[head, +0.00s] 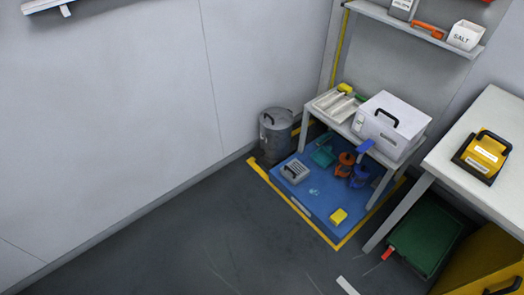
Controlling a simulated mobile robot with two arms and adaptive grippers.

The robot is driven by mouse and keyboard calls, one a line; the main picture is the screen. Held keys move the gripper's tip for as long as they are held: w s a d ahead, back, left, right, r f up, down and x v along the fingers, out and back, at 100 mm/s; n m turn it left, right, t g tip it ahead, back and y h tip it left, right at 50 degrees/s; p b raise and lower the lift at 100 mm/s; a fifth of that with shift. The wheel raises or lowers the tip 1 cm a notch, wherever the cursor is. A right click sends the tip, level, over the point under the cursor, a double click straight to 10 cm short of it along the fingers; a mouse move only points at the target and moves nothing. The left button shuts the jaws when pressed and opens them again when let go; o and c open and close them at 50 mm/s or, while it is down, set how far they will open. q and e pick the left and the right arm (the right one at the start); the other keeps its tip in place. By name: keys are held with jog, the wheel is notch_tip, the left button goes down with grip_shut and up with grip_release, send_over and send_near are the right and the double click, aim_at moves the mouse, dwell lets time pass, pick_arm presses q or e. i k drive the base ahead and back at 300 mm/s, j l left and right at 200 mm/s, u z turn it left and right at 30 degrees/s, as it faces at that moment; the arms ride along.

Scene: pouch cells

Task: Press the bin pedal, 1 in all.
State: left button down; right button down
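A grey metal bin (274,136) stands upright in the far corner, against the wall and left of the small table. It has a black loop near its upper edge and its top looks closed. I cannot make out a pedal at its base; that part is small and dark. Neither of my grippers is in view.
A blue mat (318,208) with yellow floor edging lies right of the bin, with several items on it. The small table (308,121) carries a white box (391,122). A long bench (478,140) stands at right. The grey floor (200,240) in front is largely clear.

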aim_at(257, 153)
jog(key=i, duration=0.75)
jog(key=i+l+u, duration=0.1)
jog(key=i, duration=0.65)
jog(key=i+l, duration=0.2)
jog(key=i, duration=0.55)
